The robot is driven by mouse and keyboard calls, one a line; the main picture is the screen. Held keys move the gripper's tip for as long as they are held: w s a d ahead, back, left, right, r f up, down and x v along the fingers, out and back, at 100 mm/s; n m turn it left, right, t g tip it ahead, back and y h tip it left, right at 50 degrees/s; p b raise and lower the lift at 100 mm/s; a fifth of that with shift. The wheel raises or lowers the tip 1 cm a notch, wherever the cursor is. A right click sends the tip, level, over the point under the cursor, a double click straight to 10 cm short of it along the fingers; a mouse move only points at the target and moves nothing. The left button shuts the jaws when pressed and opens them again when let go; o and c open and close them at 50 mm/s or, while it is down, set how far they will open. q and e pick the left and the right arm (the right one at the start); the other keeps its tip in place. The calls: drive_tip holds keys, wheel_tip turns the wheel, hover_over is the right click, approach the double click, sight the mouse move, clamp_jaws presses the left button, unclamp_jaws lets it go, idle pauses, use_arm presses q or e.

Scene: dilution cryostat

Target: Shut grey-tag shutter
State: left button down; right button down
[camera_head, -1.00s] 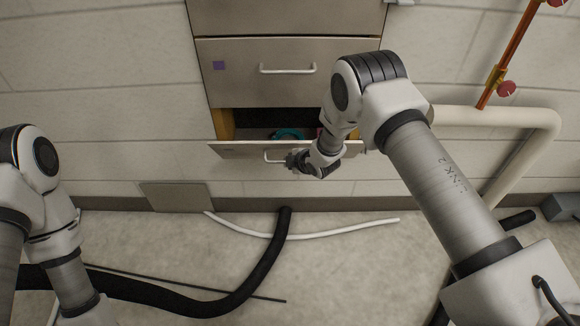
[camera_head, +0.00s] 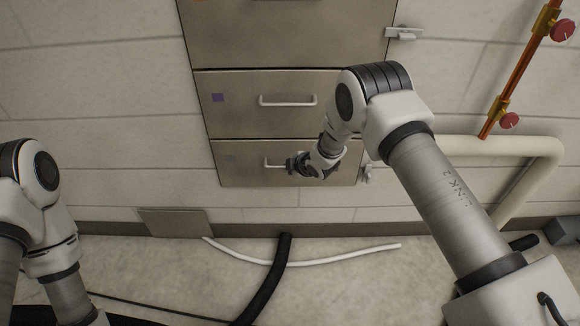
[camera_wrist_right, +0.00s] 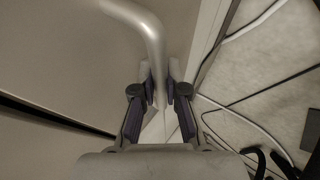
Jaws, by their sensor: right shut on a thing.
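The grey-tag shutter (camera_head: 245,178) is the lowest front of the cabinet, with a faint grey tag (camera_head: 231,159) at its upper left. It looks flush with the front above it, and no opening shows. My right gripper (camera_head: 296,165) is at its white handle (camera_head: 273,163). In the right wrist view my right gripper (camera_wrist_right: 161,92) is shut on the handle (camera_wrist_right: 150,35), with one finger on each side of the bar. My left arm shows at the left edge, but its gripper is out of view.
A purple-tag front (camera_head: 240,110) with its own handle is just above. A metal latch (camera_head: 367,174) sits at the shutter's right edge, and another latch (camera_head: 403,34) is higher up. A black hose (camera_head: 272,275) and white tube (camera_head: 330,259) lie on the floor. A beige pipe (camera_head: 535,170) runs right.

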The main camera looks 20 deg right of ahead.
drive_tip(key=shift+w+r, duration=0.15)
drive_tip(key=shift+r, duration=0.05)
drive_tip(key=c, duration=1.2)
unclamp_jaws()
drive_tip(key=shift+f, duration=0.1)
drive_tip(key=v, duration=1.2)
